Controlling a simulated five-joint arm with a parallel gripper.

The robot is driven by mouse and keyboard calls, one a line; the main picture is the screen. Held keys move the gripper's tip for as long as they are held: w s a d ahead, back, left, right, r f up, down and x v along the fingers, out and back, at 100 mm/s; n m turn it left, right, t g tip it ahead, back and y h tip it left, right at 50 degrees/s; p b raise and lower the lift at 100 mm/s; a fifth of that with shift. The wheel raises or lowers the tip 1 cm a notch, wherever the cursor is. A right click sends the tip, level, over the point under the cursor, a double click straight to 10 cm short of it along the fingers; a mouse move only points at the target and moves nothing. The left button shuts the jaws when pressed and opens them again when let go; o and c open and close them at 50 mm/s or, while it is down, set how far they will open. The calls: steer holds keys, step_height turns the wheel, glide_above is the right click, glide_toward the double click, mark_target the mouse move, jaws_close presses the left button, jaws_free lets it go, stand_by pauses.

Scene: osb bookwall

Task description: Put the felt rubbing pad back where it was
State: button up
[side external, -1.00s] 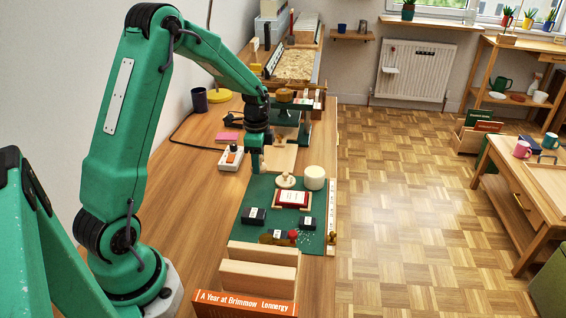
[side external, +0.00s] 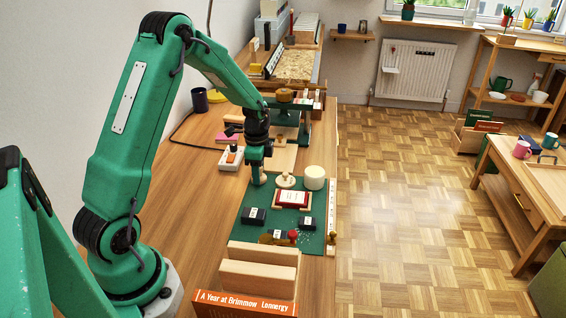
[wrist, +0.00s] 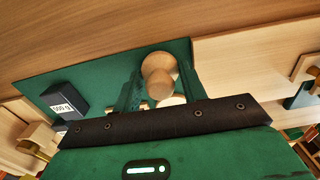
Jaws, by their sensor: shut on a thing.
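My gripper (side external: 258,176) is low over the left part of the green mat (side external: 240,237). It is shut on a pale wooden piece with a rounded knob, which I take for the felt rubbing pad (wrist: 158,72), between the fingers in the wrist view. Its underside is hidden, and I cannot tell whether it touches the mat. In the side view the fingers mostly cover it. A cream disc with a knob (side external: 286,181) stands just right of my gripper on the mat, apart from it.
A cream cylinder (side external: 314,177) and a red-and-white block (side external: 293,198) are on the mat to the right. Dark weights (side external: 254,215) stand nearer the camera, one also in the wrist view (wrist: 65,102). The mat's left strip is mostly clear.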

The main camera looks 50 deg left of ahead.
steer(key=shift+f, duration=0.1)
steer(key=o, duration=0.9)
step_height(320, 180, up, 12)
steer(key=shift+r, duration=0.1)
steer(key=shift+d+r, duration=0.1)
stand_by(0.6)
